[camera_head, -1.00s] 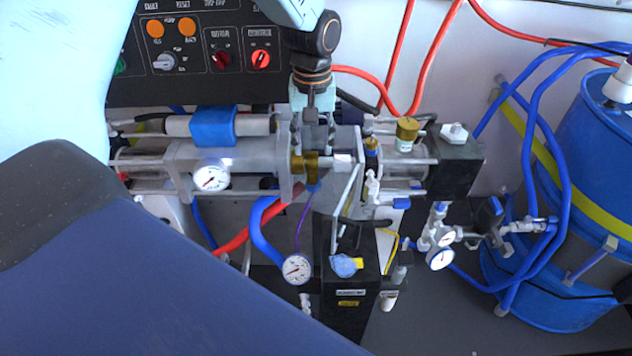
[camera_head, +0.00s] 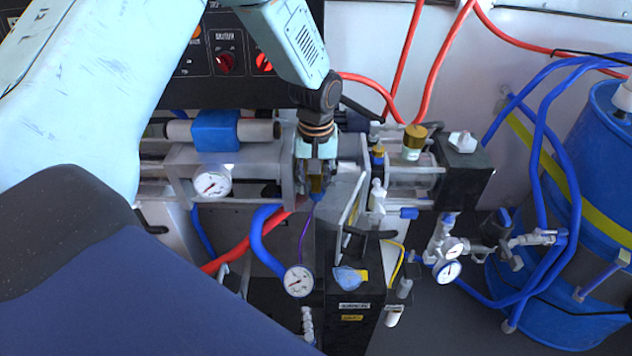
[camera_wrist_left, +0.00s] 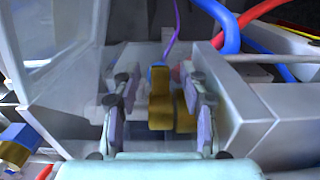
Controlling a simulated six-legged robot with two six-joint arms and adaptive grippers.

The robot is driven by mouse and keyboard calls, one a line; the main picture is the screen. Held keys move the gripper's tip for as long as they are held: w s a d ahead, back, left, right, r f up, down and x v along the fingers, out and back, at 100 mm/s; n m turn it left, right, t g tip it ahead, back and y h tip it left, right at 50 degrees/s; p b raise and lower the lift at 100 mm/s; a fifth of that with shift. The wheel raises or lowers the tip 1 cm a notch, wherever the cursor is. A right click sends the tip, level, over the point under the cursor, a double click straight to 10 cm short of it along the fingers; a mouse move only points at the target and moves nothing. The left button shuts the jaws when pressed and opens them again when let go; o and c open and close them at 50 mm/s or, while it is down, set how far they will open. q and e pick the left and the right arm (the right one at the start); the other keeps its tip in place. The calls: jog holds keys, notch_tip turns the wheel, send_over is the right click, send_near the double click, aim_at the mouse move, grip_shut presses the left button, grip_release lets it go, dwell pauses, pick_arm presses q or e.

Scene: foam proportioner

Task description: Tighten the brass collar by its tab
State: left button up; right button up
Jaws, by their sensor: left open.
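The brass collar shows in the left wrist view (camera_wrist_left: 184,120), with its upright brass tab (camera_wrist_left: 159,98) between the two fingers of my left gripper (camera_wrist_left: 160,108). The gripper is open, and gaps show between the tab and both fingers. In the head view my left gripper (camera_head: 316,178) points down over the collar area between the pump's metal blocks. There it hides most of the collar; a bit of brass (camera_head: 317,188) shows by the fingertips. My right gripper is not in view.
Metal blocks of the pump (camera_head: 230,165) stand close on both sides of the gripper. A control panel (camera_head: 225,75) is behind. Gauges (camera_head: 298,281), a thin purple line (camera_head: 303,230) and blue and red hoses are nearby. A blue drum (camera_head: 600,180) stands at the right.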

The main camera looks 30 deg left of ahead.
pick_arm(q)
jog(key=shift+d, duration=0.15)
jog(key=shift+s+a, duration=0.1)
jog(key=shift+a, duration=0.1)
jog(key=c, duration=0.4)
grip_shut()
jog(key=shift+d+f+t+y+p, duration=0.15)
jog(key=shift+t+y+p, duration=0.15)
jog(key=shift+t+p, duration=0.15)
jog(key=shift+f+t+b, duration=0.25)
jog(key=shift+f+b, duration=0.15)
jog(key=shift+b, duration=0.25)
jog(key=shift+t+y+b, duration=0.3)
jog(key=shift+b, duration=0.45)
